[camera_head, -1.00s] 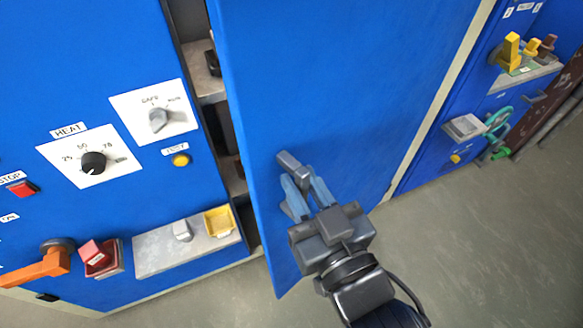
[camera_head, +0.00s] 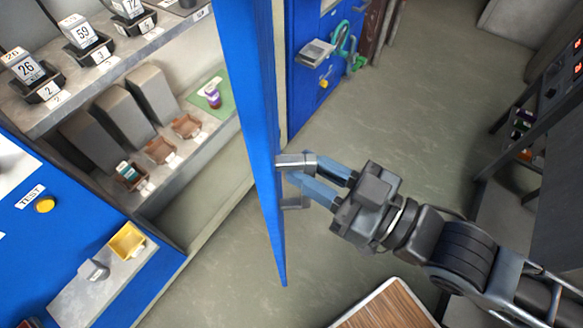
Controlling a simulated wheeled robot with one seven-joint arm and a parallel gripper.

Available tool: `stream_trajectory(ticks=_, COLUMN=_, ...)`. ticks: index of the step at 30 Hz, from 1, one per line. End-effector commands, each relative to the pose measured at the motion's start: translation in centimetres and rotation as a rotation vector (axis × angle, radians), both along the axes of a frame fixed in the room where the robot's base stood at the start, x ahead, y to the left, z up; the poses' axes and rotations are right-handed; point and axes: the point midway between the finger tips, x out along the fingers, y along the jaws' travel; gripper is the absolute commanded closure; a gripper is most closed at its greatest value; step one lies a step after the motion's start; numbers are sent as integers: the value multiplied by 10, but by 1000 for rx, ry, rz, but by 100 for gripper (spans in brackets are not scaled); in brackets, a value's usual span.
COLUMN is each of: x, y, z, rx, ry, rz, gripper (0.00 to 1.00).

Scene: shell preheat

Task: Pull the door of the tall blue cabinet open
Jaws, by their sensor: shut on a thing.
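The blue cabinet door (camera_head: 255,110) stands open and is seen nearly edge-on, swung out from the cabinet. Its grey handle (camera_head: 291,161) sticks out from the right face of the door. My gripper (camera_head: 305,176) reaches in from the right, with its blue fingers shut on the handle. Behind the door the cabinet interior shows an upper shelf (camera_head: 95,82) with numbered blocks in black holders. A lower shelf (camera_head: 185,160) carries grey blocks, small brown trays and a purple-and-white jar (camera_head: 213,97) on a green mat.
A blue panel with a yellow test button (camera_head: 45,204) and a ledge holding a yellow tray (camera_head: 127,241) is at the left. A dark rack (camera_head: 540,130) stands at the right, and a wood-topped surface (camera_head: 385,308) at the bottom. Grey floor (camera_head: 420,110) lies open between.

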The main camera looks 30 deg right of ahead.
Motion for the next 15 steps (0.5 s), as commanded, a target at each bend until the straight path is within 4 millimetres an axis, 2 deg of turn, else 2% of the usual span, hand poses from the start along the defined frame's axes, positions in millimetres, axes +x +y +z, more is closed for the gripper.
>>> stream_trajectory(ticks=12, x=1, y=-6, z=2, rx=0, ry=-4, rz=-9, gripper=100)
stream_trajectory(ticks=13, x=1, y=-6, z=2, rx=0, ry=-4, rz=-9, gripper=73)
stream_trajectory(ticks=15, x=1, y=-6, z=2, rx=-1, ry=-5, rz=-9, gripper=67)
